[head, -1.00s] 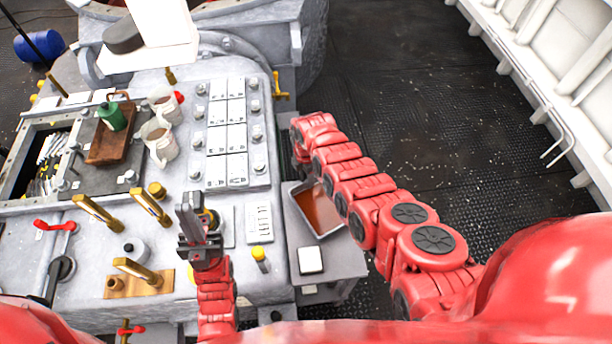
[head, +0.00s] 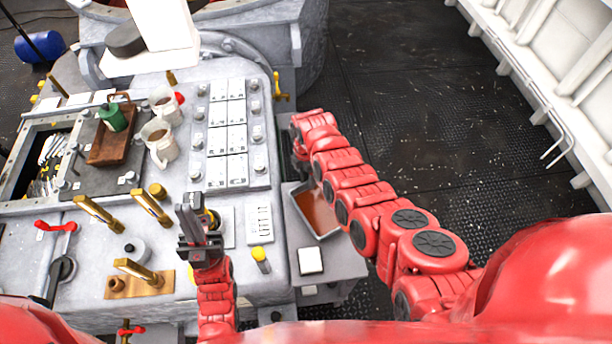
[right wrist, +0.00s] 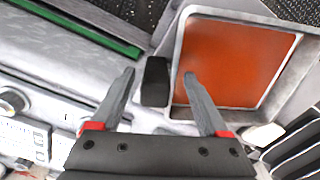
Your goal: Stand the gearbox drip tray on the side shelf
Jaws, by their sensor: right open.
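The drip tray is a shallow grey metal pan (head: 325,236) with rusty orange-brown contents, on the grey side shelf (head: 342,264) to the right of the gearbox housing. My right arm partly covers it in the head view. In the right wrist view the tray (right wrist: 240,13) is at upper right. My right gripper (right wrist: 159,74) is open and empty. Its right fingertip overlaps the tray's left part; I cannot tell if they touch. A black block (right wrist: 155,82) shows between the fingers. My left gripper (head: 190,220) is over the gearbox top; its finger opening is unclear.
A white square item (head: 311,260) lies on the shelf in front of the tray. Brass handles (head: 150,206), mugs (head: 159,142) and a brown wooden tray (head: 108,148) crowd the gearbox top. The dark floor (head: 420,110) at right is clear.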

